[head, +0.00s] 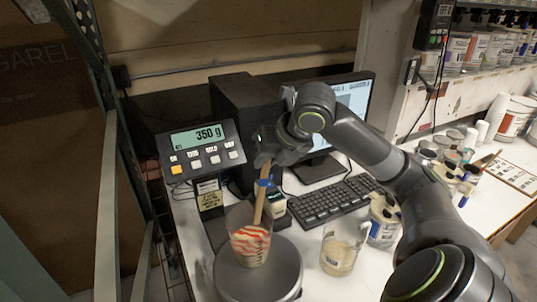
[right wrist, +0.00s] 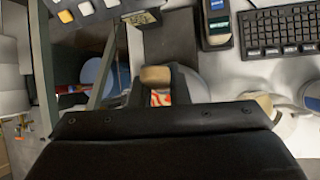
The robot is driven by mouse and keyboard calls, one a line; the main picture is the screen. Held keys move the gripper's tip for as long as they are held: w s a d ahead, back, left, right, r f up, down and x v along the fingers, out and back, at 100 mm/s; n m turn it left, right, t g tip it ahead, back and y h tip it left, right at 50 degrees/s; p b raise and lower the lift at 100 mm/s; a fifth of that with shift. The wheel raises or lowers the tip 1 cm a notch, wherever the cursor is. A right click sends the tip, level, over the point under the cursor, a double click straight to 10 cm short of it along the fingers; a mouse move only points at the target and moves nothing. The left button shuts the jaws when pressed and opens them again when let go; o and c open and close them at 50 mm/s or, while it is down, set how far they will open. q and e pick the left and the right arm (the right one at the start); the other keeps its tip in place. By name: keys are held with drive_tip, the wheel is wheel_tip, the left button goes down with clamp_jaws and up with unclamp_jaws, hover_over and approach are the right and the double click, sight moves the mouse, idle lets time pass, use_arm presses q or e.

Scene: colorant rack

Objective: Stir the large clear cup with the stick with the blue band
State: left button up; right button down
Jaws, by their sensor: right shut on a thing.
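The large clear cup (head: 249,245) stands on the round grey scale plate (head: 281,282) in the head view. It holds cream contents with red streaks, a patch of which shows in the right wrist view (right wrist: 160,98). The wooden stick with the blue band (head: 259,204) stands nearly upright, its lower end inside the cup. My right gripper (head: 264,160) is shut on the upper end of the stick above the cup. The stick's top end also shows in the right wrist view (right wrist: 155,75). My left gripper is not in view.
The scale display (head: 200,145) reads 350 g behind the cup. A clear jug (head: 341,250) and a paint can (head: 384,222) stand to the right. A keyboard (head: 335,202) and monitor (head: 352,105) are behind. Several cups and sticks crowd the right of the table.

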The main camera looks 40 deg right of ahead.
sight(263, 193)
drive_tip(key=shift+s+a+f+b, duration=0.1)
drive_tip(key=shift+a+f+b, duration=0.3)
drive_tip(key=shift+f+b, duration=0.8)
drive_tip(key=shift+s+a+f+b, duration=0.15)
drive_tip(key=shift+a+f+b, duration=0.4)
drive_tip(key=shift+f, duration=1.05)
drive_tip(key=shift+s+a+f+b, duration=0.1)
drive_tip(key=shift+a+f+b, duration=0.2)
drive_tip(key=shift+f+b, duration=0.95)
drive_tip(key=shift+f, duration=0.2)
drive_tip(key=shift+d, duration=0.1)
